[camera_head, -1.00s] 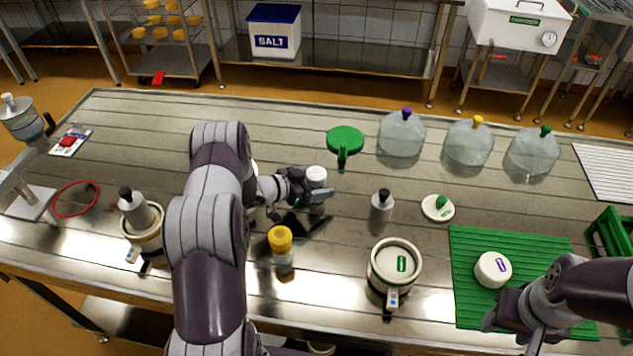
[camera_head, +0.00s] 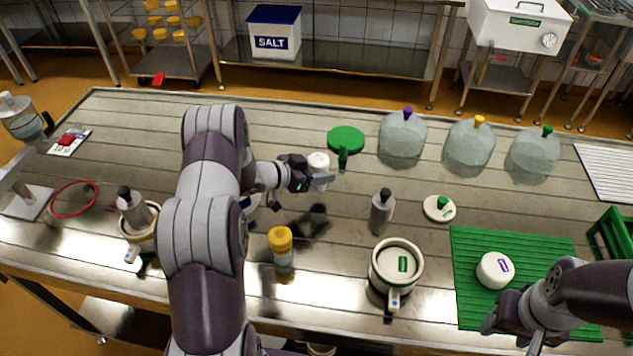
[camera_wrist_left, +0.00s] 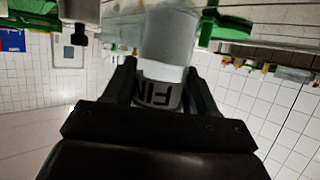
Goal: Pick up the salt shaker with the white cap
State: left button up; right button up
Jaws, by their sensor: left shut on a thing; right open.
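The salt shaker with the white cap (camera_head: 318,161) is held above the table in the head view. My left gripper (camera_head: 312,182) is shut on it. In the left wrist view the shaker (camera_wrist_left: 165,50) sits between the two fingers, with part of a dark-lettered label showing, and appears upside down in that picture. A dark shadow lies on the table below it. A similar shaker with a yellow cap (camera_head: 280,240) stands on the table nearer the front. My right gripper (camera_head: 515,325) is open and empty over the front of the green mat.
The green mat (camera_head: 470,245) bears a white cheese (camera_head: 494,270). Clear domes (camera_head: 402,138) line the back.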

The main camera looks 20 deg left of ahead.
pick_arm(q)
jog(key=d+r+b, duration=0.1)
jog(key=d+r, duration=0.5)
jog(key=d, duration=0.5)
jog(key=shift+w+d+r+b, duration=0.15)
jog(key=shift+b, duration=0.2)
